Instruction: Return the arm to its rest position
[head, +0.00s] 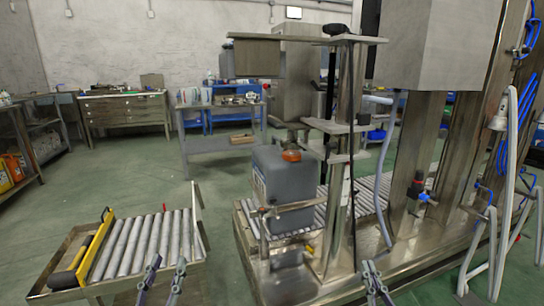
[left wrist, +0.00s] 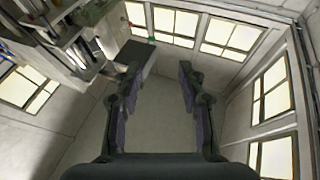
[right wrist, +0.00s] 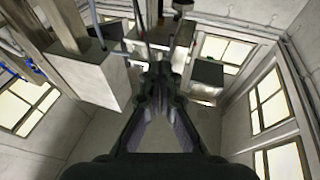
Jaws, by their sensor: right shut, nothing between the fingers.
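My left gripper (head: 162,280) shows at the bottom of the head view, in front of the short roller conveyor. Its two fingers stand apart with nothing between them, also in the left wrist view (left wrist: 150,88). The arms behind the grippers are mostly out of the head view.
A filling machine (head: 340,150) stands at the centre right, with a grey canister (head: 283,186) with an orange cap on its rollers. A short roller conveyor (head: 140,246) with a yellow-edged bar (head: 93,250) is at lower left. Green floor (head: 110,180) lies open behind it.

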